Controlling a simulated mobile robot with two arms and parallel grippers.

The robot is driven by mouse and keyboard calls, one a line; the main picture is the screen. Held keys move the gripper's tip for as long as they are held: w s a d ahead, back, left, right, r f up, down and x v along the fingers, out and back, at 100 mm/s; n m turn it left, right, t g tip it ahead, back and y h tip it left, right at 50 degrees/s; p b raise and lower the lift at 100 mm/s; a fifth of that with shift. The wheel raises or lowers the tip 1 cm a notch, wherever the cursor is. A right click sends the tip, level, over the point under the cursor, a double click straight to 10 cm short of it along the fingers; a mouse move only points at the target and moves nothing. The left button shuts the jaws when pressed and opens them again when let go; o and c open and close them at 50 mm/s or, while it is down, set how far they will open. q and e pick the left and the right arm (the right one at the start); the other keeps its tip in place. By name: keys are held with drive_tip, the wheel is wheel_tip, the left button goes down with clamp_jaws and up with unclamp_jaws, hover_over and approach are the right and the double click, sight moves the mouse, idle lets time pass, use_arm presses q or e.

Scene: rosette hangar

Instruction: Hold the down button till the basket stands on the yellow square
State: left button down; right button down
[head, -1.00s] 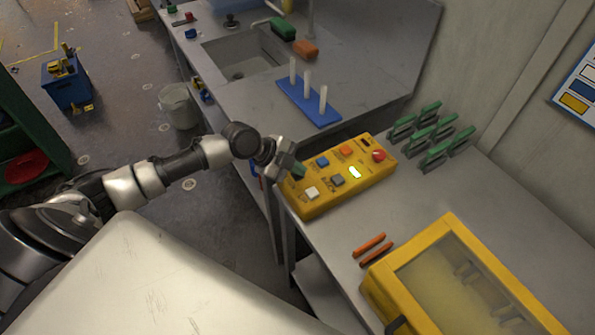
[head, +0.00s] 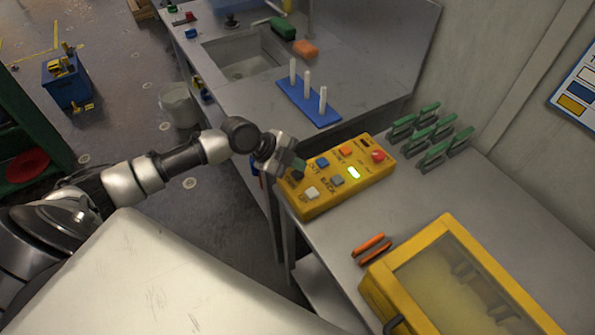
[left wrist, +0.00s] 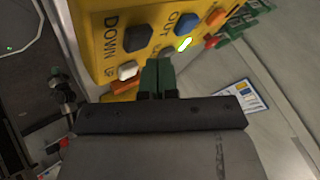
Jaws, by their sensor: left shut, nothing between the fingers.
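A yellow control box (head: 335,197) lies on the grey bench with several coloured buttons and a lit green lamp (head: 353,173). In the left wrist view, the dark button marked DOWN (left wrist: 138,38) shows beside a white UP button (left wrist: 128,70), with a blue OUT button (left wrist: 188,23) further right. My left gripper (head: 299,166) is shut and empty, its green fingertips (left wrist: 157,75) close to the DOWN button. In the head view the gripper partly hides that button; I cannot tell whether they touch. My right gripper is not in view.
Yellow floor lines (head: 57,35) show far left. A blue bin (head: 67,88) and a pale bucket (head: 180,105) stand on the floor. Green clips (head: 433,155), a blue peg board (head: 308,105) and a yellow clear-topped case (head: 377,292) are on the bench around the box.

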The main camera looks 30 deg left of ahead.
sight(297, 175)
use_arm(q)
drive_tip(key=shift+r+p, duration=1.65)
drive_tip(key=shift+r, duration=0.95)
drive_tip(key=shift+f, duration=0.1)
